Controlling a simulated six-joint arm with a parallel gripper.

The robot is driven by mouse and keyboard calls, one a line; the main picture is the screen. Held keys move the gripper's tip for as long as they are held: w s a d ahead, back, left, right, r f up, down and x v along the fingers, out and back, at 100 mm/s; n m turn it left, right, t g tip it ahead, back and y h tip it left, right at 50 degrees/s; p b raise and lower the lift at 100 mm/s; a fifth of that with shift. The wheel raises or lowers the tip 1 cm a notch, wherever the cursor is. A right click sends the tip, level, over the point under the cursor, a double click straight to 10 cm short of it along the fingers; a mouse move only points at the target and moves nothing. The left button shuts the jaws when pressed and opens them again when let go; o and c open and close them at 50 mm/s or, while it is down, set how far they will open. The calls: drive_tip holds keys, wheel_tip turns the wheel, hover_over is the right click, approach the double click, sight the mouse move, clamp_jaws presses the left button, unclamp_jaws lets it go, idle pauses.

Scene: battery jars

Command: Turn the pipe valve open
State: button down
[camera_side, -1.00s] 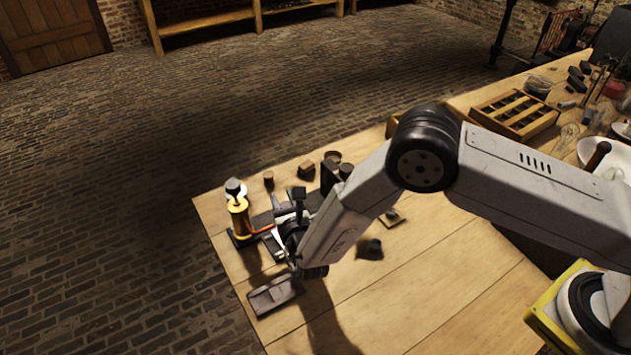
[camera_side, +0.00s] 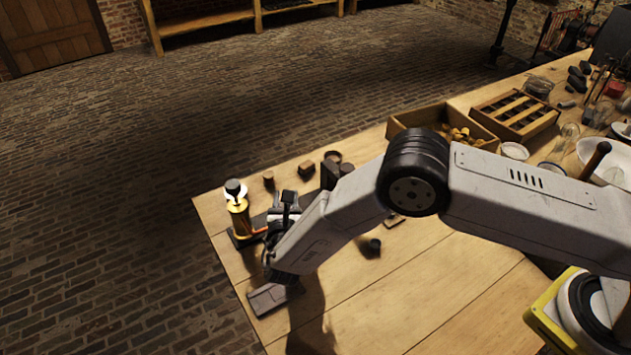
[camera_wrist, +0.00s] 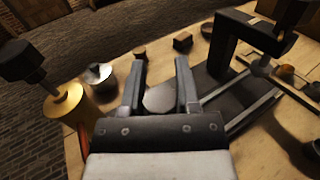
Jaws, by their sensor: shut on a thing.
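My gripper (camera_wrist: 161,78) shows in the wrist view with its two dark fingers standing apart, one on each side of a rounded grey piece (camera_wrist: 160,98). It is shut on this piece, which seems to be the valve's handle; the fingers and the gripper body hide much of it. A dark flat base (camera_wrist: 216,92) and pale tubes (camera_wrist: 245,108) lie just right of the fingers. In the side view my gripper is low over the table's left end, and my arm hides most of the valve area.
A brass cylinder with a black knob (camera_side: 238,216) stands close left of the gripper; it also shows in the wrist view (camera_wrist: 68,108). A black bracket (camera_wrist: 250,35) rises at right. Small dark blocks (camera_side: 306,169) stand behind. The table's front middle (camera_side: 400,290) is clear.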

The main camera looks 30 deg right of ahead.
drive_tip(key=shift+s+d+m+g+h, duration=0.1)
drive_tip(key=shift+m+g+h, duration=0.95)
drive_tip(key=shift+h, duration=0.35)
drive_tip(key=shift+c, duration=1.6)
unclamp_jaws()
drive_tip(key=shift+s, duration=0.1)
drive_tip(key=v, duration=0.7)
drive_tip(key=shift+s+a, duration=0.2)
drive_tip(key=shift+a, duration=0.05)
